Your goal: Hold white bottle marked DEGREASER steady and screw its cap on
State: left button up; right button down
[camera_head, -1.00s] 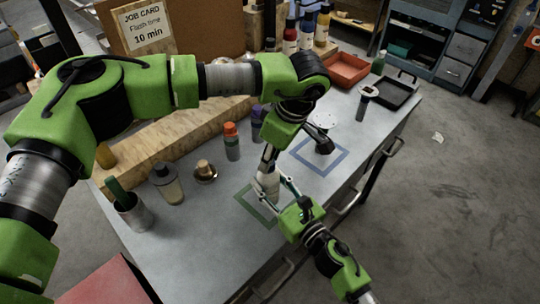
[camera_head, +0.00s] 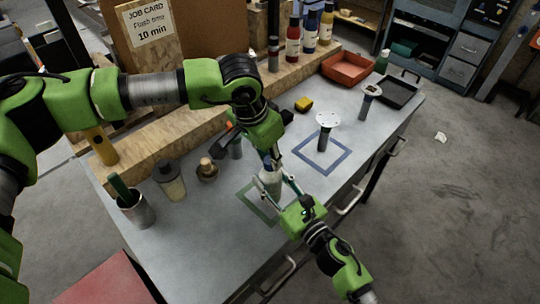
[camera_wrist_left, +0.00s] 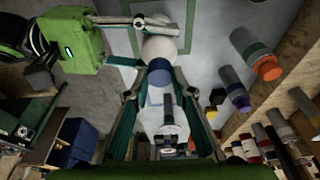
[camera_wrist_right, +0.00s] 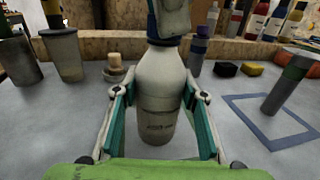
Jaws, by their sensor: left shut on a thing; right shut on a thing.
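The white bottle (camera_head: 271,181) stands upright at the green square outline (camera_head: 247,205). In the right wrist view the bottle (camera_wrist_right: 157,95) fills the middle; its label print is too blurred to read. My right gripper (camera_head: 276,189) is shut on the bottle's body from the front. A blue cap (camera_wrist_right: 153,26) sits at the top of the bottle's neck; it also shows in the left wrist view (camera_wrist_left: 159,73). My left gripper (camera_head: 268,157) points down from above and is shut on the cap. Its fingers hide part of the cap, and I cannot tell how tightly it is seated.
A disc-topped post (camera_head: 326,122) stands at the blue square (camera_head: 317,173). A yellow block (camera_head: 303,104), red bin (camera_head: 346,70) and black tray (camera_head: 399,92) are farther back.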

pick_arm(q)
jog(key=o, duration=0.7)
jog(key=shift+o, duration=0.2)
jog(key=v, duration=1.2)
pick_arm(e)
jog(key=c, duration=1.2)
grip_release()
jog(key=shift+s, duration=0.1)
jog(key=v, duration=1.2)
